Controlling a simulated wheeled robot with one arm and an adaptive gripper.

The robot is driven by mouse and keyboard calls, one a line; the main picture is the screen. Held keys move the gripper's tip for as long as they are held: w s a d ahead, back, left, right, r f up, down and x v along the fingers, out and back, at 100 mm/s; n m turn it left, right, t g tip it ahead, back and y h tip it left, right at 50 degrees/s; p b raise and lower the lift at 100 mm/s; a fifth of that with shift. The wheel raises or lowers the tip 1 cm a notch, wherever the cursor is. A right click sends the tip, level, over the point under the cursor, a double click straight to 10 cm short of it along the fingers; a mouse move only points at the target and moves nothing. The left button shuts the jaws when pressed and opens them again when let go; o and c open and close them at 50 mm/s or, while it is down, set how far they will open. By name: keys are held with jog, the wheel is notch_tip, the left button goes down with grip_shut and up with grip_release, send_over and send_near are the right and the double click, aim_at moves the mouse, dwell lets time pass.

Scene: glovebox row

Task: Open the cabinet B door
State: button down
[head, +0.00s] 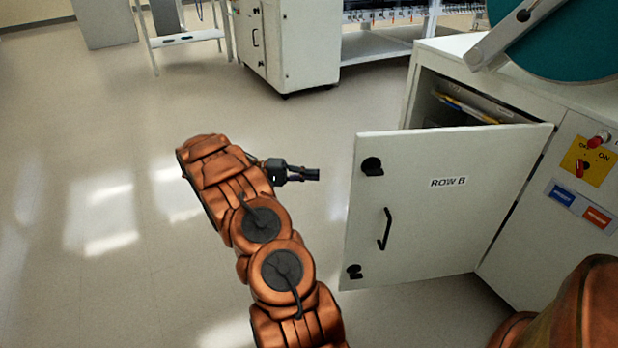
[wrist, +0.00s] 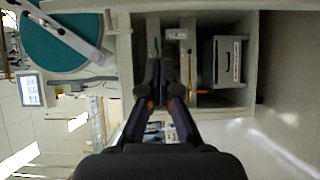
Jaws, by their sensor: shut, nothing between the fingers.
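The cabinet door (head: 440,205), white and labelled "ROW B", stands swung well out from its cabinet (head: 422,92). It has a black bar handle (head: 384,229) and two black latches near its free edge. Behind it the upper part of the dark opening shows. My gripper (head: 316,175) is left of the door's free edge, apart from it, with its fingers shut and empty. In the wrist view my gripper (wrist: 160,75) points at the open cabinet interior (wrist: 205,60), where shelves and a grey box (wrist: 224,62) show.
A teal round part (head: 570,40) sits on top of the cabinet. A yellow switch plate (head: 588,160) is on its front at right. Another white cabinet (head: 300,45) and a light stand (head: 185,38) are at the back. The floor at left is clear.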

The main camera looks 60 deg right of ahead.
jog(key=s+b, duration=0.4)
jog(key=s, duration=0.6)
jog(key=shift+s+d, duration=0.25)
jog(key=shift+d, duration=0.1)
dwell(0.4)
